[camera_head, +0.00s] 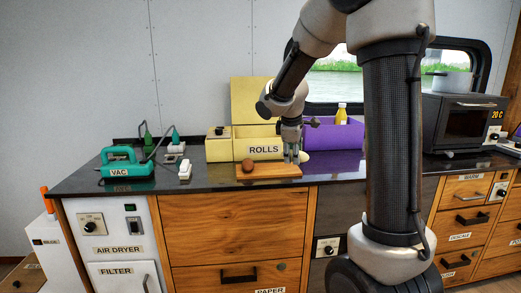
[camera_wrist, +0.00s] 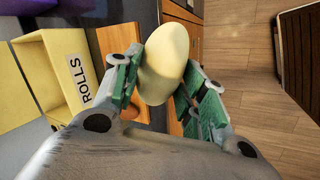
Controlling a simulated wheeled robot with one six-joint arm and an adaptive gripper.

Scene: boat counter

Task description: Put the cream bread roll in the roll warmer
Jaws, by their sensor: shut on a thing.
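The cream bread roll (camera_wrist: 163,62) is an egg-shaped pale roll between the green-padded fingers of my gripper (camera_wrist: 166,78) in the wrist view. My gripper is shut on it. In the head view my gripper (camera_head: 292,158) points down over the right end of the wooden board, and the cream roll (camera_head: 303,157) shows just beside its fingers. The roll warmer (camera_head: 225,152) is a yellow box labelled ROLLS behind the board, with its yellow lid (camera_head: 256,97) raised. It also shows at left in the wrist view (camera_wrist: 45,75). Its inside is mostly hidden.
A brown roll (camera_head: 248,165) lies on the wooden board (camera_head: 270,172). A purple bin (camera_head: 335,137) with a yellow bottle (camera_head: 341,113) stands right of the warmer. A green vac (camera_head: 125,162) is at left, a dark oven (camera_head: 462,122) at right.

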